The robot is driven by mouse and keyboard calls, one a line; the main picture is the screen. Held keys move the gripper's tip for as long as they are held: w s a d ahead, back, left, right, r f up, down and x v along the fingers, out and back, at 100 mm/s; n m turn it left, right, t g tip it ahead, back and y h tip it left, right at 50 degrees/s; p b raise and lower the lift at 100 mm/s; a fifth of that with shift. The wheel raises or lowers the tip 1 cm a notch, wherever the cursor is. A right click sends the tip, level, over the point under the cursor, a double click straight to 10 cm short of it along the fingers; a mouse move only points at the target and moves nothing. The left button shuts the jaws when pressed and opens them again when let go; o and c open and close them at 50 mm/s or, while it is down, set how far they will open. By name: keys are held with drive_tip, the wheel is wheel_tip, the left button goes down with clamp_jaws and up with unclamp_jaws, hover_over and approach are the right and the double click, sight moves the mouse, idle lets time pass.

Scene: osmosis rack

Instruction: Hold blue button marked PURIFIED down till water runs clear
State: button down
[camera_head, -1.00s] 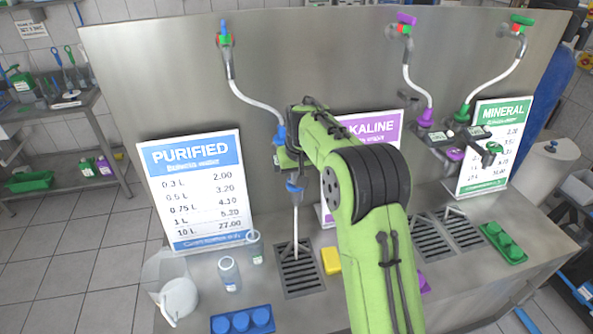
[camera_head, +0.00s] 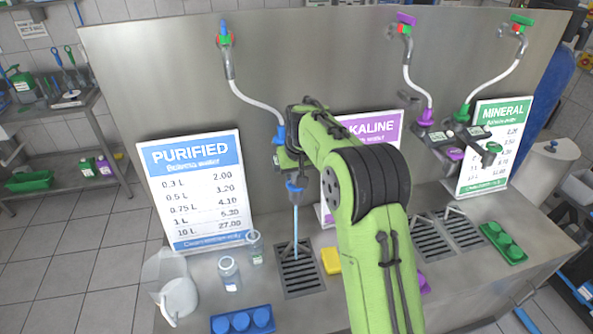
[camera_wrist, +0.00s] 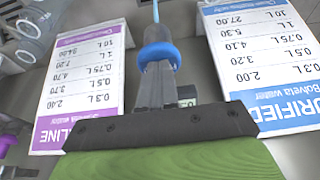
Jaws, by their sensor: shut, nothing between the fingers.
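The PURIFIED sign (camera_head: 192,190) is a white and blue price board behind the left counter.
Two clear jars (camera_head: 229,270) and a clear pitcher (camera_head: 178,285) stand left of the grate. A blue cap tray (camera_head: 243,320) lies in front, and a yellow block (camera_head: 331,261) lies right of the grate. The ALKALINE sign (camera_head: 385,128) is partly behind my arm.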

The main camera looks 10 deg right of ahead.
drive_tip(key=shift+s+f, duration=0.15)
drive_tip(key=shift+f, duration=0.25)
drive_tip(key=p+v, duration=0.1)
drive_tip(key=v, duration=1.5)
drive_tip(key=shift+r, duration=0.3)
drive_tip(key=s+f+t+b, duration=0.15)
drive_tip(key=s+b, duration=0.25)
drive_tip(key=s, duration=1.4)
drive_tip(key=s+f+b, duration=0.3)
drive_tip(key=s+f, duration=0.8)
drive_tip(key=s, duration=0.3)
drive_tip(key=shift+f+t, duration=0.25)
drive_tip(key=shift+t, duration=0.1)
